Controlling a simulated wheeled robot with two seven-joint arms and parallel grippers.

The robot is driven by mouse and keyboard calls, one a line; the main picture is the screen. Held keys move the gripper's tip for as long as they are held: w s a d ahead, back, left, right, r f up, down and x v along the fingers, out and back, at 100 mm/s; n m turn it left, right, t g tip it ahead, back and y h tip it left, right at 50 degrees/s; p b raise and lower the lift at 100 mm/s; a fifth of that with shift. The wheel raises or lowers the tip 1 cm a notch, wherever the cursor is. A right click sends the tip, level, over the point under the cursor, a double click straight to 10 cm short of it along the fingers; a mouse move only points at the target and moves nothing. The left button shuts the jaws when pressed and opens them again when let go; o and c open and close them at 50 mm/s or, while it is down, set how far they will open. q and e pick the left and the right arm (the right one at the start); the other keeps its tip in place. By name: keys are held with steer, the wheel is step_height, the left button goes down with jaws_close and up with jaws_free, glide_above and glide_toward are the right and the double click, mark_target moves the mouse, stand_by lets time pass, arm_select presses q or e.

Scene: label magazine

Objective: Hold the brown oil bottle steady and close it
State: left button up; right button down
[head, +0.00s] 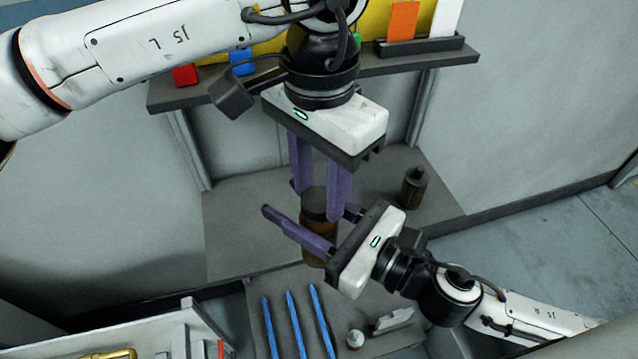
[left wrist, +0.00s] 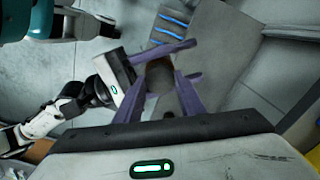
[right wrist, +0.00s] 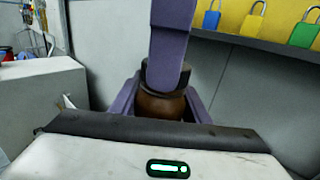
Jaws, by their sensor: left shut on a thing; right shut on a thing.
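The brown oil bottle (head: 318,246) stands upright on the grey worktop. Its brown shoulder also shows in the right wrist view (right wrist: 160,107). My right gripper (head: 308,211) comes in from the right and is shut around the bottle's body. A dark cap (head: 313,203) is at the top of the bottle. My left gripper (head: 319,204) points down from above and is shut on the cap. In the right wrist view one left finger covers much of the cap, so I cannot tell whether it is fully seated. The left wrist view shows both grippers meeting at the bottle.
A small dark bottle (head: 412,188) stands on the worktop to the right. Several blue sticks (head: 293,325) lie on the grey surface in front, with a small round white piece (head: 355,339) nearby. A shelf (head: 420,66) with coloured padlocks runs behind.

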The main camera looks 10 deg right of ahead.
arm_select(q)
steer(key=shift+m, duration=1.1)
steer(key=o, duration=1)
steer(key=shift+r, duration=2.25)
steer(key=shift+c, duration=0.4)
